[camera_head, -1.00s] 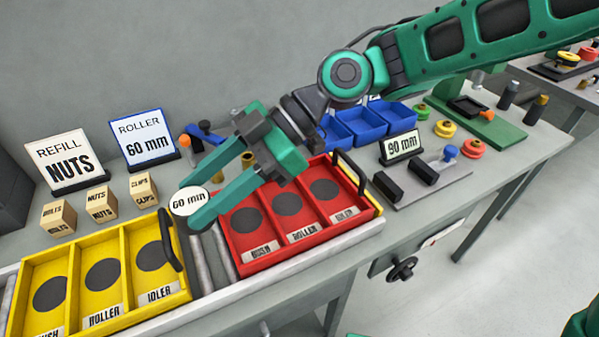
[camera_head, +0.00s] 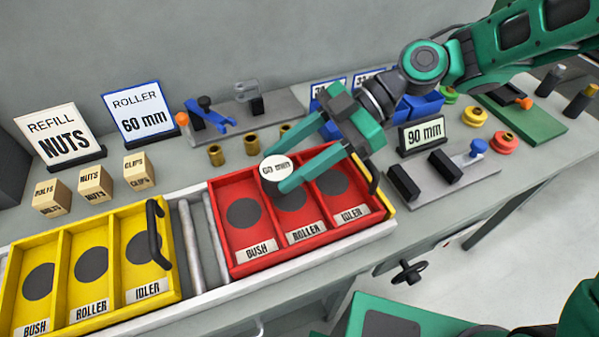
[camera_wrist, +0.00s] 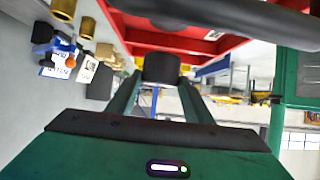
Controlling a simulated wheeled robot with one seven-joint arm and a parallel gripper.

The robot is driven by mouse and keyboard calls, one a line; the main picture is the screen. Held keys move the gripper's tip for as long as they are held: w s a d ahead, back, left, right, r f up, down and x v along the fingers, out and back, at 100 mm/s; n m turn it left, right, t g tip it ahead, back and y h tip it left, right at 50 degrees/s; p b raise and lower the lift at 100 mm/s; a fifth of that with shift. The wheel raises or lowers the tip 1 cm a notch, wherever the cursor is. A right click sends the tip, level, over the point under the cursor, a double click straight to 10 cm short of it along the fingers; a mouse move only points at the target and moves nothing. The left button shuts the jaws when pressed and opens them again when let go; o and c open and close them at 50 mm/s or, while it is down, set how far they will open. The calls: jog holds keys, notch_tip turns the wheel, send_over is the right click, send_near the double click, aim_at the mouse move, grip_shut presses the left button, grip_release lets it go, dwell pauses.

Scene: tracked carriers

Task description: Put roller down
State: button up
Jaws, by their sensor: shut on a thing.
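My gripper (camera_head: 280,176) is shut on the roller (camera_head: 276,167), which has a white top marked "60 mm". In the wrist view a dark round piece (camera_wrist: 161,68) shows between the fingers. The roller is over the back part of the red tray (camera_head: 257,258), near the wall between BUSH and ROLLER. Whether it touches the tray is unclear. The red tray has BUSH, ROLLER and IDLER compartments, each with a dark round spot. The ROLLER spot is partly covered by my fingers. A sign reading "ROLLER 60 mm" (camera_head: 141,113) stands behind.
A yellow tray (camera_head: 122,299) with the same three labels lies left, past bare conveyor rollers (camera_head: 190,245). Both trays have black handles. Brass bushes (camera_head: 251,145) stand behind the red tray. A "90 mm" sign (camera_head: 421,135) and a grey fixture plate (camera_head: 447,185) are right.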

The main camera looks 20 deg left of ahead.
jog(key=shift+w+d+f, duration=0.4)
jog(key=shift+d+f, duration=0.05)
jog(key=shift+d, duration=0.25)
jog(key=shift+f, duration=2.05)
jog(key=o, duration=1.3)
jog(key=shift+c, duration=0.2)
jog(key=v, duration=1.2)
